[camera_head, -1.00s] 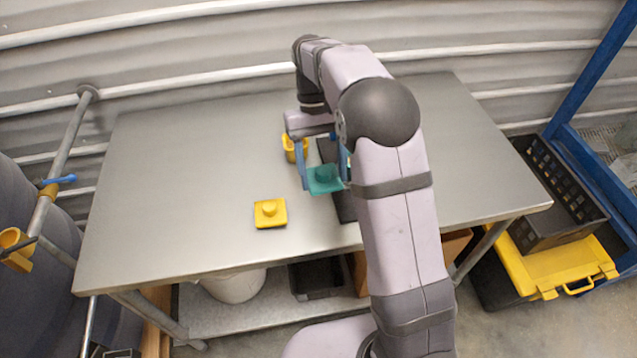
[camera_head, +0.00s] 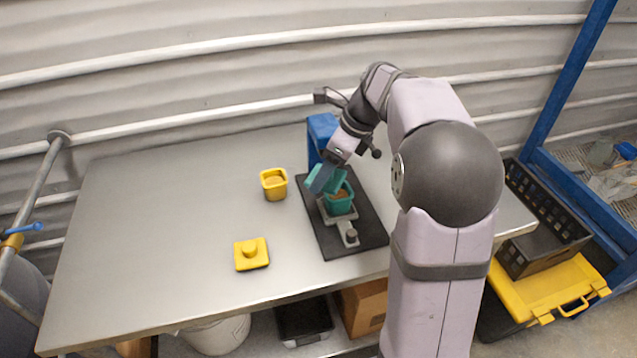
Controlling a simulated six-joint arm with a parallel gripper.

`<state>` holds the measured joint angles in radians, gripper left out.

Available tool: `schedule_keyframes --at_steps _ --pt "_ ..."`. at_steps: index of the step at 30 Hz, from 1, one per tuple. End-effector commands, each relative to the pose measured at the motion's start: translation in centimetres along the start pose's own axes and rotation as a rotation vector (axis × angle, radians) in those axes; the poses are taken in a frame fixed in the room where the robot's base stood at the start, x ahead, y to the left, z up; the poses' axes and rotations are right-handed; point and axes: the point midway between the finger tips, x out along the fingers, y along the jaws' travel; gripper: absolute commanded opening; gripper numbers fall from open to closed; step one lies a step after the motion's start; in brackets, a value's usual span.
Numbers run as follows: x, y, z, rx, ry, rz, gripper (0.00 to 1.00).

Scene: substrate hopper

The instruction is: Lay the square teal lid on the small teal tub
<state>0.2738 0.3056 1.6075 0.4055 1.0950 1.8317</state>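The square teal lid (camera_head: 311,180) is at my gripper (camera_head: 320,178), tilted, just above and left of the tub. I cannot tell whether the lid touches the tub's rim.
A blue hopper (camera_head: 321,130) stands behind the tub on a dark base plate (camera_head: 334,246) with a grey slide and knob (camera_head: 351,237). A yellow tub (camera_head: 274,184) and a yellow lid (camera_head: 251,254) sit to the left. The table's left side (camera_head: 150,230) is clear.

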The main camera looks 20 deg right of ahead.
Motion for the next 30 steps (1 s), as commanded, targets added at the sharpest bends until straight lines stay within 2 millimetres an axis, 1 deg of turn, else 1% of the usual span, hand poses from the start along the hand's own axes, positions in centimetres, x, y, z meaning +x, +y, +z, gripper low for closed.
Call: schedule_keyframes --at_steps 1,6,12,15,21,30 --pt "-0.2 -0.3 0.0 0.076 -0.001 -0.035 0.39" --pt "-1.0 -1.6 -0.2 0.330 -0.001 -0.140 0.39" --pt "-1.9 -2.8 -0.4 0.569 -0.001 -0.238 0.39" --pt "-2.2 -3.3 -0.5 0.657 -0.001 -0.275 0.39" --pt "-2.7 -3.8 -0.6 0.770 0.000 -0.318 0.39" --pt "-2.8 -4.0 -0.7 0.807 -0.001 -0.332 0.39"
